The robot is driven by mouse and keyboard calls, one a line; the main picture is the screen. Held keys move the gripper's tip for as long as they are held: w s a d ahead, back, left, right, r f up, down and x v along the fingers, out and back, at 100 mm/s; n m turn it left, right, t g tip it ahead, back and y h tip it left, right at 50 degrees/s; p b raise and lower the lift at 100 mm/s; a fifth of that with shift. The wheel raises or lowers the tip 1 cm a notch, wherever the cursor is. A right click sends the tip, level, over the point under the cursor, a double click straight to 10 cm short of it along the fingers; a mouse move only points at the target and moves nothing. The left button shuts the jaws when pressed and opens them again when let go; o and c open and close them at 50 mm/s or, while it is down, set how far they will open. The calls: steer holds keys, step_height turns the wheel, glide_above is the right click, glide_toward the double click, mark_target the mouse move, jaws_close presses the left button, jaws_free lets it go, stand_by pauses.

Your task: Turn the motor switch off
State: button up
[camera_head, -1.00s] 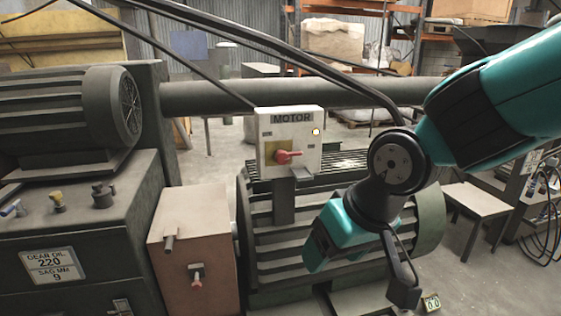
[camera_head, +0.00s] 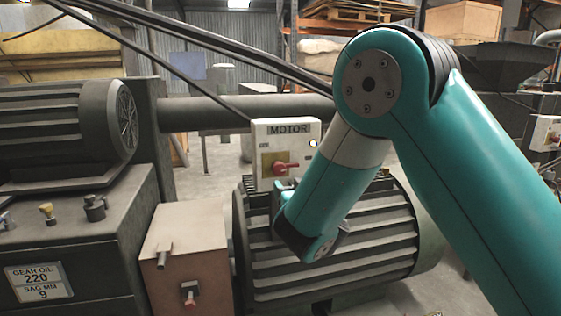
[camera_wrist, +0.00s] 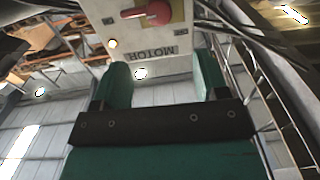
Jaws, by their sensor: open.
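The motor switch is a red handle (camera_head: 285,168) on a yellow plate, on the front of a pale box labelled MOTOR (camera_head: 287,129). The handle lies horizontal, pointing right in the head view. A small lamp (camera_head: 313,143) on the box is lit. In the wrist view the box appears upside down, with the red handle (camera_wrist: 153,11) at the top edge and the lamp (camera_wrist: 112,44) below it. My gripper (camera_wrist: 162,73) is open and empty, its two teal fingers pointing towards the box, apart from the handle. In the head view my arm mostly hides the gripper, just below the box.
A large ribbed motor (camera_head: 370,245) lies below and behind my wrist. A thick horizontal pipe (camera_head: 205,113) and black cables pass behind the switch box.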

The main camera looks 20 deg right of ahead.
mark_target(280, 169)
steer(key=w+p, duration=0.5)
steer(key=w, duration=0.5)
steer(key=shift+w+r+p, duration=0.1)
steer(key=shift+w+p, duration=0.1)
steer(key=shift+p, duration=0.2)
steer(key=shift+w, duration=0.75)
steer(key=shift+c, duration=0.5)
steer(key=c, duration=0.8)
